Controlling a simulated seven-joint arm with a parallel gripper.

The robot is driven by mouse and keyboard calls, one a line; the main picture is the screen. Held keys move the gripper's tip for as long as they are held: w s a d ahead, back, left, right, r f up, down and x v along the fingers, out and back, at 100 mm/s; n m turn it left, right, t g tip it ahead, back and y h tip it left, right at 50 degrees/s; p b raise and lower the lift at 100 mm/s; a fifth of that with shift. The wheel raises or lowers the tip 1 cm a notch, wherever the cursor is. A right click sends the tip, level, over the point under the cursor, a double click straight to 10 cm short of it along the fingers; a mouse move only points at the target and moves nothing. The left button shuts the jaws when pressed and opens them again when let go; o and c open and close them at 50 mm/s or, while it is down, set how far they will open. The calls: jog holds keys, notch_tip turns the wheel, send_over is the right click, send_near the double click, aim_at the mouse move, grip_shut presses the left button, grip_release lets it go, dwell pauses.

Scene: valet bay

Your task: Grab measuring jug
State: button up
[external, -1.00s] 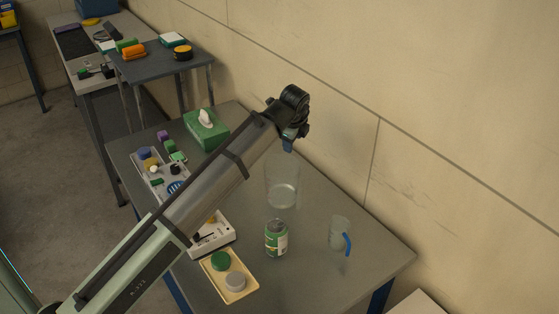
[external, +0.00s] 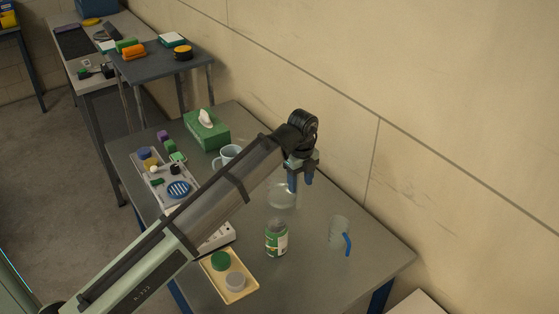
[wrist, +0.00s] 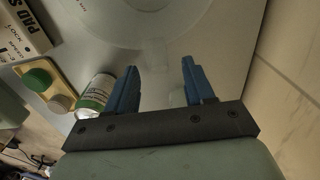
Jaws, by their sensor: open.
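The measuring jug (external: 338,230) is a translucent cup with a blue handle, upright near the table's right edge in the external view. My gripper (external: 300,183) is open and empty, pointing down above and to the left of the jug, apart from it. In the external view it overlaps a large clear vessel (external: 281,200). A small pale shape (wrist: 178,97) lower between the fingers may be the jug; I cannot tell, and no blue handle shows apart from the fingers.
A green-labelled jar (external: 276,238) stands left of the jug. A yellow tray (external: 243,293) holds green and grey lids. A white mug (external: 230,153), a green tissue box (external: 207,131) and a grey tray (external: 156,182) are farther back. The wall (external: 440,130) runs close along the right.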

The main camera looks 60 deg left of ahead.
aim_at(300, 190)
jog(key=shift+d+f, duration=0.1)
jog(key=shift+f, duration=2.95)
grip_shut()
